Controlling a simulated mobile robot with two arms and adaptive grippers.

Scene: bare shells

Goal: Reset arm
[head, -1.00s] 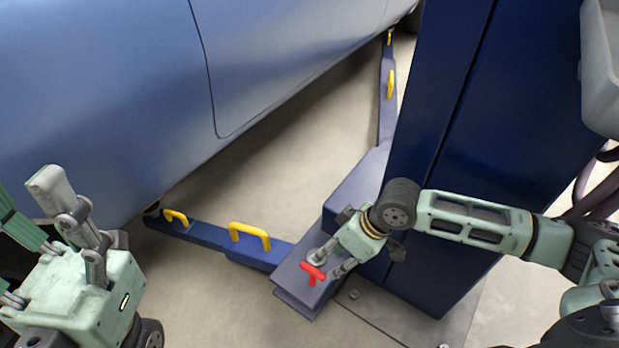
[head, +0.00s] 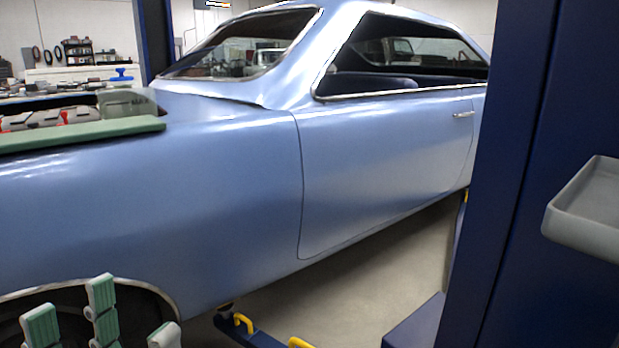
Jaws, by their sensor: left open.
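The blue lift arm (head: 262,339) shows at the bottom edge, low beside the car, with a yellow handle (head: 243,322) and part of a second one (head: 300,343). Its rubber-like pad end (head: 226,309) lies near the underside of the car. Another lift arm (head: 457,240) runs back along the blue post (head: 520,170). My left gripper (head: 100,320) is at the bottom left, in front of the wheel arch, open and apart from the lift arm. My right gripper is out of view.
The light blue car (head: 390,165) fills the middle and left. A green pad (head: 80,135) lies along its fender. A grey tray (head: 590,210) is fixed at the right post. Bare floor (head: 365,290) lies between car and post.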

